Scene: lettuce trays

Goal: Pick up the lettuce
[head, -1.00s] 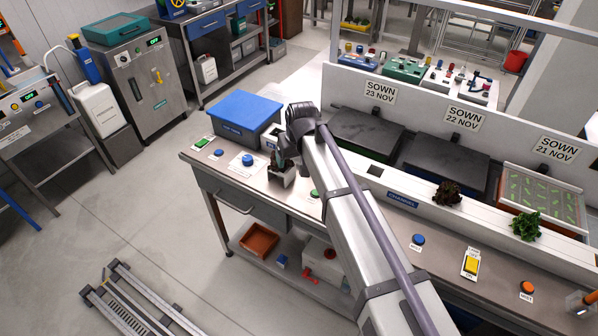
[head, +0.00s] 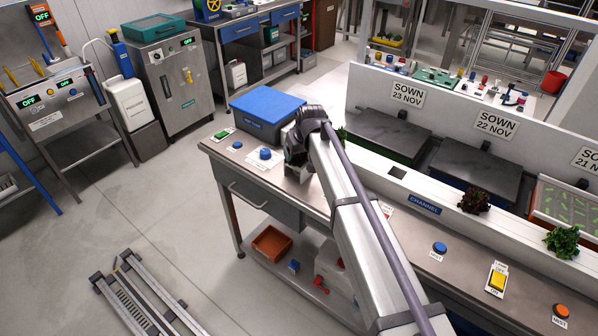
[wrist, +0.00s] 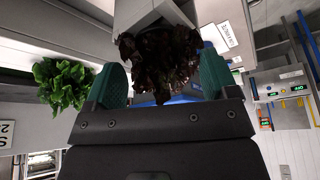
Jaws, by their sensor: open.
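A dark red lettuce (wrist: 160,65) fills the space between the two green fingers of my gripper (wrist: 163,72) in the wrist view. The fingers stand apart on either side of it. Contact with the leaves cannot be told. The lettuce sits at a pale grey block (wrist: 148,12). In the head view my gripper (head: 295,158) is low over the bench's left part, at this block (head: 298,174), and my arm hides most of the lettuce. A green lettuce (wrist: 62,84) is left of the fingers in the wrist view.
A blue-lidded box (head: 267,108) stands close left of my gripper. Another dark red lettuce (head: 474,200) and a green lettuce (head: 562,241) sit along the white channel (head: 425,187). Buttons, including a blue one (head: 265,153), dot the bench.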

